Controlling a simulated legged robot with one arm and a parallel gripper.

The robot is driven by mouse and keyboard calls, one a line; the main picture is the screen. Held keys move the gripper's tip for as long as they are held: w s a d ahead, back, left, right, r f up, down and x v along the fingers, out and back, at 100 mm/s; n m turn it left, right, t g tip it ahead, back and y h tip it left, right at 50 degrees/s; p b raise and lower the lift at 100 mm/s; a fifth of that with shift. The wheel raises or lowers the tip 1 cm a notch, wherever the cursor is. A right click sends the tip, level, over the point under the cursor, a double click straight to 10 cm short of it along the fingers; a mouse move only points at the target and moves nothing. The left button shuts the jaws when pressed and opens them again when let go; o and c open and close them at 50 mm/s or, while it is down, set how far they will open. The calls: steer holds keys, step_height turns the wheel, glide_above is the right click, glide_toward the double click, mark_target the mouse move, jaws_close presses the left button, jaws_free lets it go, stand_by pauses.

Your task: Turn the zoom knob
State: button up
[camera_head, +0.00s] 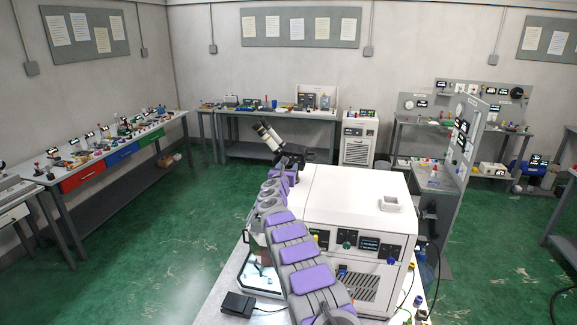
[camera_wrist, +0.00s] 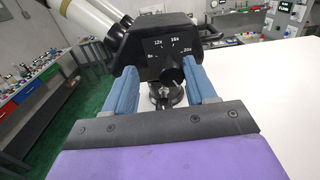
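The microscope shows in the wrist view with a black head (camera_wrist: 150,40) and white eyepiece tubes (camera_wrist: 95,14). A zoom scale marked 8x, 12x, 16x and 20x (camera_wrist: 168,45) is on the face towards me. The dark zoom knob (camera_wrist: 173,76) sits below the scale, nearer the right finger. My gripper (camera_wrist: 161,76) is open, with its two blue fingers on either side of the knob. I cannot tell whether the right finger touches it. In the head view the microscope's eyepieces (camera_head: 268,136) rise behind my arm, and my gripper (camera_head: 288,160) is at its head.
A large white machine (camera_head: 340,197) stands right beside my arm, with a small white tray (camera_head: 391,204) on top. A black box (camera_head: 238,304) lies on the table at the front left. Cluttered benches line the walls, with open green floor between.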

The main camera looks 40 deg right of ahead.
steer(key=shift+w+d+f, duration=0.1)
steer(key=shift+d+f, duration=0.15)
steer(key=shift+d, duration=0.55)
steer(key=shift+w+d+f, duration=0.1)
steer(key=shift+d+f, duration=0.1)
steer(key=shift+d, duration=0.6)
steer(key=shift+a+r, duration=0.1)
steer(key=shift+a, duration=0.35)
steer(key=shift+c, duration=0.9)
steer(key=shift+a+r, duration=0.15)
steer(key=shift+a, duration=0.3)
steer(key=c, duration=0.3)
steer(key=shift+s+d, duration=0.15)
jaws_close()
